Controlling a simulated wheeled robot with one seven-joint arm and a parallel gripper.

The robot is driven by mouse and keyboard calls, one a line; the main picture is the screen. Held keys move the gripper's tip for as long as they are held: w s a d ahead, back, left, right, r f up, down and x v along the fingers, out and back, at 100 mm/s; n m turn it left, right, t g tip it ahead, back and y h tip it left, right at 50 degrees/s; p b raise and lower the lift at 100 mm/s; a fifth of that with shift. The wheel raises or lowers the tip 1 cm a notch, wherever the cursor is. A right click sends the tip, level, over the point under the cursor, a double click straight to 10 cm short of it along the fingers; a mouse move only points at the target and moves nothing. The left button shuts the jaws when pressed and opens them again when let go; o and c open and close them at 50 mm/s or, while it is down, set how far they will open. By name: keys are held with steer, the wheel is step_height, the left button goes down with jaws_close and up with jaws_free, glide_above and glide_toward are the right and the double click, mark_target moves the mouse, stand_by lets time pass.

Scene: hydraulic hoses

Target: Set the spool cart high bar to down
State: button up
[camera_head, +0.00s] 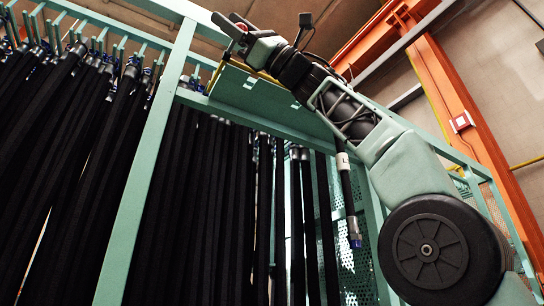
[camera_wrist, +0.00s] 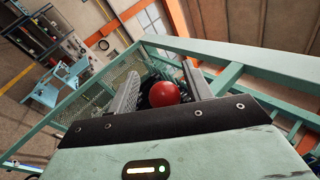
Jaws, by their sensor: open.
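The spool cart is a teal frame (camera_head: 150,165) hung with long black hoses in the head view. I cannot tell for sure which of its bars is the high bar. A wide teal top rail (camera_wrist: 240,55) crosses the wrist view. My gripper (camera_head: 232,24) is high at the frame's top, above a teal panel (camera_head: 250,92). In the wrist view my gripper (camera_wrist: 162,72) has its two fingers apart, with a round red knob (camera_wrist: 165,93) showing between them. Whether the fingers touch the knob is unclear.
Many black hoses (camera_head: 70,150) hang in rows at the left. One short hose (camera_head: 350,205) hangs under my arm. An orange steel post (camera_head: 465,130) stands at the right. A perforated mesh panel (camera_head: 350,260) closes the cart's side. Below lie a floor and a light-blue bench (camera_wrist: 60,85).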

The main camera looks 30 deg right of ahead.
steer(key=b+v, duration=0.9)
steer(key=v, duration=0.8)
steer(key=shift+f, duration=0.2)
